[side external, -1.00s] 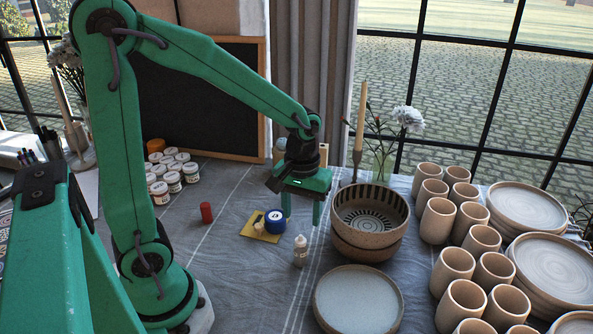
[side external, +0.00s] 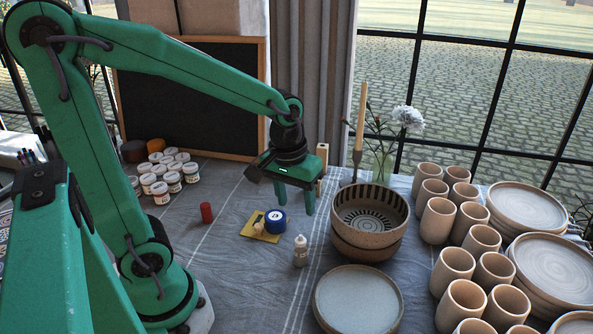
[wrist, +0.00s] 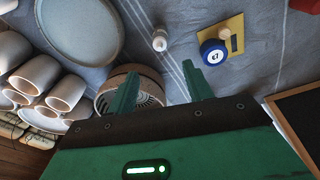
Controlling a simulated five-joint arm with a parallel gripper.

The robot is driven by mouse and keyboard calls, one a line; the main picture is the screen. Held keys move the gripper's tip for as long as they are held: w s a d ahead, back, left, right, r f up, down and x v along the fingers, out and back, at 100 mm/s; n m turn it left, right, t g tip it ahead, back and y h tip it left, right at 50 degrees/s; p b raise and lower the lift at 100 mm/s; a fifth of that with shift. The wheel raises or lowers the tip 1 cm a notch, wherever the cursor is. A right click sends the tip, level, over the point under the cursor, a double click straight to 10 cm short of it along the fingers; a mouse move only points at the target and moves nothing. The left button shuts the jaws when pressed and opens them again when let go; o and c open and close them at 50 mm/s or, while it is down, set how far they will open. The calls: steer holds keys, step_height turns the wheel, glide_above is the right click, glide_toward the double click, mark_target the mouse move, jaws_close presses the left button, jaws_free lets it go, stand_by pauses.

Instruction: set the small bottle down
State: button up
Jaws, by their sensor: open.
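A striped bowl (side external: 344,241) stands right of the bottle, and a plate (side external: 357,301) lies in front. Several cups (side external: 453,270) crowd the right.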

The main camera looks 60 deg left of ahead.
steer(key=s+r+m+t, duration=0.4)
steer(key=s+r+m, duration=0.1)
steer(key=s+r, duration=0.2)
steer(key=shift+s+d+r, duration=0.2)
steer(key=shift+d+r, duration=0.05)
steer(key=shift+r, duration=0.2)
stand_by(1.1)
